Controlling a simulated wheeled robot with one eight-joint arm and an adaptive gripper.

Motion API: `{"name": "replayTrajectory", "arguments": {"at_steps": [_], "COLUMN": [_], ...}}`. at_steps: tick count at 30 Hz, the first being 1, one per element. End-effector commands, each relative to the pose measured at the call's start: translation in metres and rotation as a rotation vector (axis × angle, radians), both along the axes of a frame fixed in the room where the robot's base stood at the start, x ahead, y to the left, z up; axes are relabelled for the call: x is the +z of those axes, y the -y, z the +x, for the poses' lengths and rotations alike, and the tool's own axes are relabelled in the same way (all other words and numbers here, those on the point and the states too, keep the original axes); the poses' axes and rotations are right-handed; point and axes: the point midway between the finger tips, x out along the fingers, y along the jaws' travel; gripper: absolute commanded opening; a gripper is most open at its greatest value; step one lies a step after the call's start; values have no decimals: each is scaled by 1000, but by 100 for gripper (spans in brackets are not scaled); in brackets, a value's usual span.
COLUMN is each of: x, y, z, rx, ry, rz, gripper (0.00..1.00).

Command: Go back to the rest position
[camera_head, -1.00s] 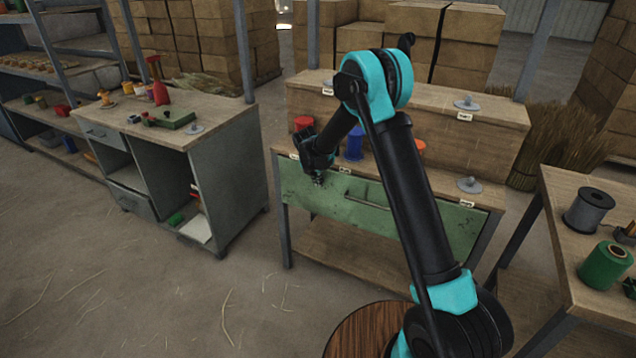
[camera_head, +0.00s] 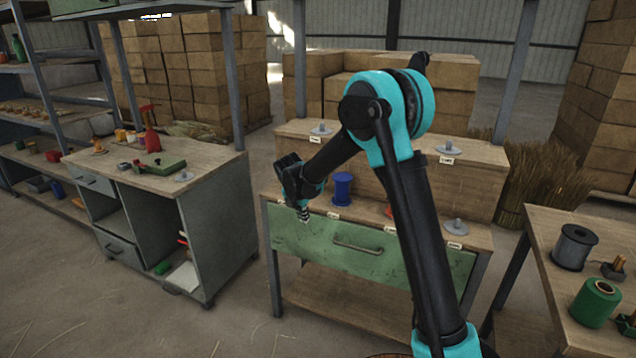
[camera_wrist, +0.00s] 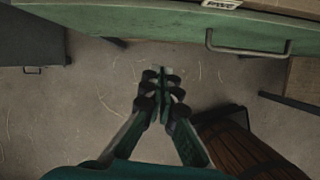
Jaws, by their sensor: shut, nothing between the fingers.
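My gripper (camera_head: 303,214) is shut and empty, pointing down just in front of the green drawer front (camera_head: 300,240) of the middle workbench. In the wrist view my gripper (camera_wrist: 165,78) shows its fingers together over bare floor, with the green drawer front (camera_wrist: 130,28) and its handle (camera_wrist: 250,45) at the top. My teal and black arm spans the middle of the head view, bent at the elbow, and hides part of the bench.
A blue spool (camera_head: 342,190) stands on the middle bench; a red spool (camera_head: 389,212) is mostly hidden behind my arm. A grey cabinet (camera_head: 215,215) stands left. A right table (camera_head: 560,275) holds a grey spool (camera_head: 574,247) and a green spool (camera_head: 595,303). Floor between is open.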

Motion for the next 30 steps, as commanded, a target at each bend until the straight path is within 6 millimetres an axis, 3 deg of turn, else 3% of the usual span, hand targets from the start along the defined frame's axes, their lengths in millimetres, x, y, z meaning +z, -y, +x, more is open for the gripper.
{"name": "replayTrajectory", "arguments": {"at_steps": [8, 15, 24, 30], "x": [35, 47, 35, 16], "y": [115, 199, 274, 300], "z": [-56, -129, -237, -301], "rx": [-588, -1139, -1834, -2240], "ry": [48, 90, 135, 158], "rz": [237, 454, 723, 880], "gripper": [0, 0, 0, 0]}}
